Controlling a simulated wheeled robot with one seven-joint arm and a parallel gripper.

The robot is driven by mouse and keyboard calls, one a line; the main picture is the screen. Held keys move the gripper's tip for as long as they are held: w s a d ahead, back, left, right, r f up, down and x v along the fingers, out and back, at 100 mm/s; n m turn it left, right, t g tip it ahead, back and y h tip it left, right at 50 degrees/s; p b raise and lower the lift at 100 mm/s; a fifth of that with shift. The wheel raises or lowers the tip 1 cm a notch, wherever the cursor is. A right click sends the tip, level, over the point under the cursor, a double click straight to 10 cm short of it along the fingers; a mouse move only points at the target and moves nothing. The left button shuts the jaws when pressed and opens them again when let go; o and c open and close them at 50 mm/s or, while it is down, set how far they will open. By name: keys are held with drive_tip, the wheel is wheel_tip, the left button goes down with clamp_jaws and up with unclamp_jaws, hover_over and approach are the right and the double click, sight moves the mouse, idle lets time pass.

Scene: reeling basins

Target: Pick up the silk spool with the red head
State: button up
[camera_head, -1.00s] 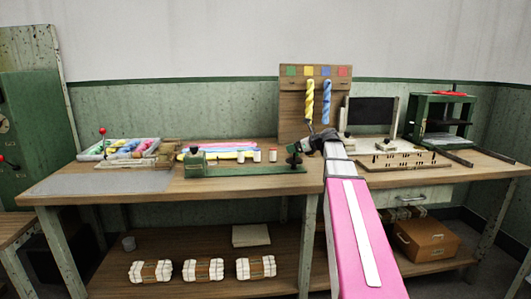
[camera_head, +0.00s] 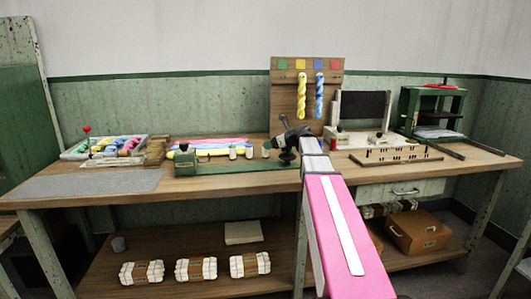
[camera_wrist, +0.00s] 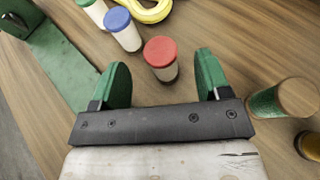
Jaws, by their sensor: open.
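A green machine base (camera_wrist: 60,60) lies left of the spools. A wood-topped green cylinder (camera_wrist: 284,98) stands close to the right finger, and a yellow skein (camera_wrist: 150,10) lies behind the spools. In the head view a pegboard with hanging skeins (camera_head: 290,105) stands at the back.

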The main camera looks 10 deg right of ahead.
drive_tip(key=x, duration=0.4)
drive_tip(key=shift+w+a, duration=0.1)
drive_tip(key=c, duration=1)
drive_tip(key=shift+c, duration=0.2)
drive_tip(key=shift+r, duration=0.1)
